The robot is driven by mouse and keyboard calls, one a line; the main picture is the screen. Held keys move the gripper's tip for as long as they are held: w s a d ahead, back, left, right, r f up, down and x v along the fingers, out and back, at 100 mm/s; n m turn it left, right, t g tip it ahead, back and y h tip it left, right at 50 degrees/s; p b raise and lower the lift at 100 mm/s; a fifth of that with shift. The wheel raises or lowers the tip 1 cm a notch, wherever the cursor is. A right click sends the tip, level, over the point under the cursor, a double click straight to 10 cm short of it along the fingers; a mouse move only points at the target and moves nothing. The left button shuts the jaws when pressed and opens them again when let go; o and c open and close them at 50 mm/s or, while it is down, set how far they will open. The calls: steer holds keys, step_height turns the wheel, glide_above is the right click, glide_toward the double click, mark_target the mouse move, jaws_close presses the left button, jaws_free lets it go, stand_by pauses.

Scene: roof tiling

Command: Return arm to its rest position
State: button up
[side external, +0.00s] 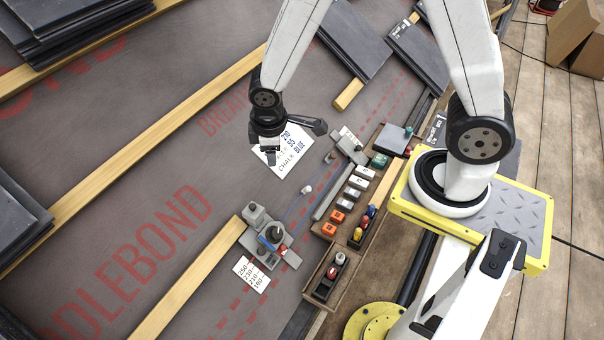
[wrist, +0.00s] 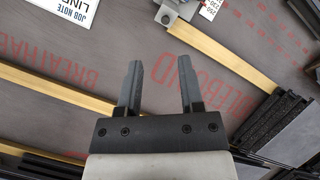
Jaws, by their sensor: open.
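My gripper (side external: 271,152) hangs above the grey underlay in the side external view, near the white job note (side external: 287,148) and partly in front of it. In the wrist view my gripper (wrist: 158,88) has its two dark fingers apart with nothing between them. Bare underlay (wrist: 155,40) and a wooden batten show beyond the fingers. The job note (wrist: 75,10) is cut off at the top left of the wrist view.
A tool tray (side external: 385,185) with several coloured items lies right of my gripper. A grey line device (side external: 268,240) sits on a batten (side external: 188,285), beside a number card (side external: 251,274). Slate stacks (side external: 75,25) lie at the left and top. Open underlay lies left of my gripper.

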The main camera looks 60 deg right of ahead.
steer(key=s+d+r+m+t+y, duration=0.1)
steer(key=s+d+r+m, duration=0.3)
steer(key=s+r+m, duration=0.2)
steer(key=shift+r+m, duration=0.5)
steer(key=shift+r, duration=0.15)
